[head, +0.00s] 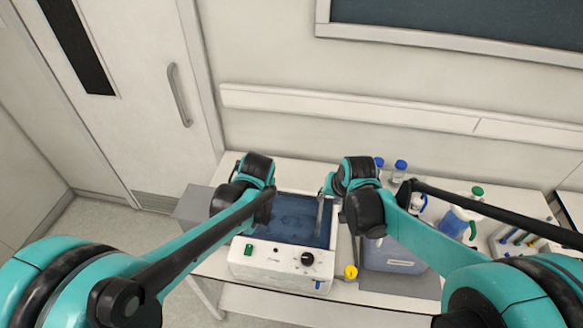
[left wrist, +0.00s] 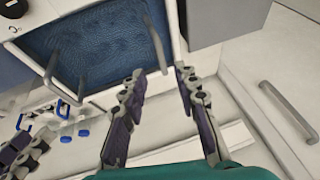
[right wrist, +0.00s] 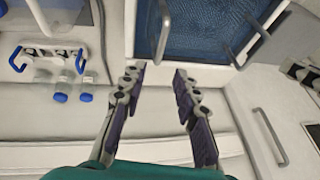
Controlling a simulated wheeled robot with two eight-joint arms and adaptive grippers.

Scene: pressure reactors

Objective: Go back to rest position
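My left gripper (left wrist: 161,73) is open, with its two fingers apart and nothing between them. My right gripper (right wrist: 159,69) is also open and empty. In the head view both wrists are above the white water bath (head: 280,266), one at each side, and the left fingers are hidden behind the wrist. The bath holds blue liquid (head: 293,220) and has a metal handle on each side. Both handles show in the left wrist view, the near-left one (left wrist: 77,88) and one at the top. Neither handle is between the fingers.
A blue-liquid container (head: 392,258) stands right of the bath, with a yellow cap (head: 351,272) between them. Blue-capped bottles (head: 400,167), a green-capped jug (head: 458,220) and a tube rack are further right. A wall rail (head: 350,108) and a door (head: 120,90) are behind.

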